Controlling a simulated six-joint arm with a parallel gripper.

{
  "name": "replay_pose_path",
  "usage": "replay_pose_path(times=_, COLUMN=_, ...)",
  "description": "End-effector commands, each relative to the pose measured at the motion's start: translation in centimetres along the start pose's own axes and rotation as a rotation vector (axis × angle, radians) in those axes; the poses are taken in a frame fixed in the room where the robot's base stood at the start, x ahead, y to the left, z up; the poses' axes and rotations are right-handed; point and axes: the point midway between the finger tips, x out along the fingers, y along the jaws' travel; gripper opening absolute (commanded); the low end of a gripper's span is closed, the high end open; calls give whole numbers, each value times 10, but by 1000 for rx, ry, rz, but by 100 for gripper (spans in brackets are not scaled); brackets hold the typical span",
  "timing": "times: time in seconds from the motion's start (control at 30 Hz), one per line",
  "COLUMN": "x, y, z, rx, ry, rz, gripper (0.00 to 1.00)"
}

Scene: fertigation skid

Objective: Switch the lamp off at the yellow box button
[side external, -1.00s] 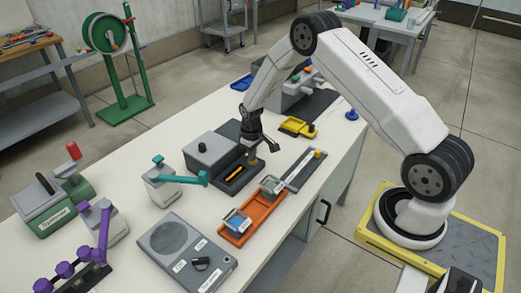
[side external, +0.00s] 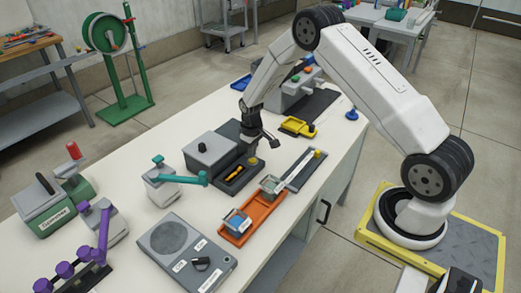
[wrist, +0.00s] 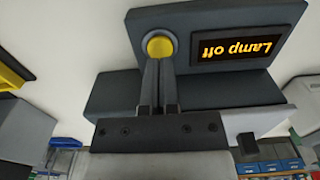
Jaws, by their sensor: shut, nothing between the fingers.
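The dark grey button box (side external: 232,188) sits on the white bench and also fills the top of the wrist view (wrist: 180,22). Its round yellow button (wrist: 159,46) also shows in the side external view (side external: 253,161). Beside the button, the display (wrist: 247,47) reads "Lamp off" in lit yellow letters, upside down in the wrist view. My gripper (wrist: 159,66) is shut and empty, with its fingertips close to the button. In the side external view, my gripper (side external: 251,151) is just above the button, apparently with a small gap.
A grey block with a knob (side external: 209,152) stands beside the box. A teal-handled lever unit (side external: 162,183), an orange tray (side external: 238,240) and a long dark gauge plate (side external: 300,172) are close by. A yellow tray (side external: 297,127) lies farther back.

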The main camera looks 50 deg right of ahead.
Motion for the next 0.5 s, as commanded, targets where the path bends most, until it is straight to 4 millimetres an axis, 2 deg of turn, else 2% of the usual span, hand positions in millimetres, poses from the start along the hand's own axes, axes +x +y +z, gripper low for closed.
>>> replay_pose_path(times=0.5, x=-30, y=0, z=0, rx=0, ry=0, rz=0, gripper=0)
